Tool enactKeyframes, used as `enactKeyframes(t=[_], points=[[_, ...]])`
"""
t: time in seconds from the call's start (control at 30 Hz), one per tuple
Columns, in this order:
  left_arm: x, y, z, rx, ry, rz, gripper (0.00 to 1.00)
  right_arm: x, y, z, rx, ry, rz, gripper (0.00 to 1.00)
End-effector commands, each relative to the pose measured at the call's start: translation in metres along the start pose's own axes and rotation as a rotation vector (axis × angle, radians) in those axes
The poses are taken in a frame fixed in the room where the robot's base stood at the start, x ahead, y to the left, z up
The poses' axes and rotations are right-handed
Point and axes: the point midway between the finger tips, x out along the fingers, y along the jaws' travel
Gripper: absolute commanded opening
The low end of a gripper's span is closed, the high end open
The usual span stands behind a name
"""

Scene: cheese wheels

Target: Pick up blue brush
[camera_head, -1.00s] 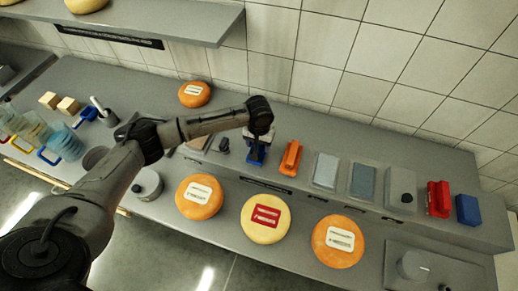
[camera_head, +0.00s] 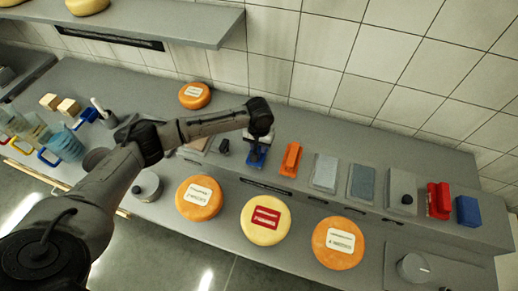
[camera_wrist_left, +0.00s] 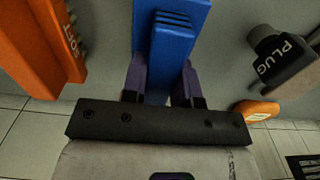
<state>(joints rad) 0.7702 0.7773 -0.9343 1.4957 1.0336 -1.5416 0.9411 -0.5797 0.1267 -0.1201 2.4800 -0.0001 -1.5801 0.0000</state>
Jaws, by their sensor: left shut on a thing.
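The blue brush (camera_head: 256,156) is on the grey counter ledge, just left of the orange brush (camera_head: 291,159) in the head view. My left gripper (camera_head: 258,143) is over it from above. In the left wrist view the blue brush (camera_wrist_left: 172,40) runs between the two fingers of my left gripper (camera_wrist_left: 162,75), which are closed on its sides. Part of the brush is hidden by the gripper. I cannot tell whether it touches the ledge. My right gripper is not in view.
A dark plug tool (camera_head: 223,147) stands close left of the blue brush. Grey blocks (camera_head: 325,172), a red block (camera_head: 438,199) and a blue block (camera_head: 468,210) stand to the right. Cheese wheels (camera_head: 265,220) lie in front. A shelf (camera_head: 200,25) hangs at upper left.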

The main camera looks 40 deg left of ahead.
Motion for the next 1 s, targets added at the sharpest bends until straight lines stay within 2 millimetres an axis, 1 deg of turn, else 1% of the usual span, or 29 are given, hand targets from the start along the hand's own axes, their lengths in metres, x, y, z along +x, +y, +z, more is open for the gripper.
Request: enactKeyframes(t=[0.17, 0.27, 0.37, 0.5, 0.57, 0.8, 1.0], points=[[-0.004, 0.0, -0.001, 0.0, 0.002, 0.001, 0.0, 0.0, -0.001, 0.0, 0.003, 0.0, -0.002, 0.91], [-0.011, 0.0, -0.001, -0.001, 0.002, 0.002, 0.0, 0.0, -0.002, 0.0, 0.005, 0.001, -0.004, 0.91], [-0.022, 0.0, -0.001, -0.001, 0.003, 0.002, 0.0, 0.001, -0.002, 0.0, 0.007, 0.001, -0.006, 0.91], [-0.045, 0.002, 0.001, 0.002, 0.002, 0.003, 0.0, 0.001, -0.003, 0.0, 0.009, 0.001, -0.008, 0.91], [-0.05, 0.008, 0.013, 0.005, 0.0, 0.004, 0.0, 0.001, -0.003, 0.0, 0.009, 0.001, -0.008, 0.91], [-0.079, 0.03, 0.055, 0.005, 0.001, 0.003, 0.0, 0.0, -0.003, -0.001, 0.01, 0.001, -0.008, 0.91], [-0.097, 0.044, 0.082, 0.003, 0.001, 0.003, 0.0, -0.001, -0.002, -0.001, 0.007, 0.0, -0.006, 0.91]])
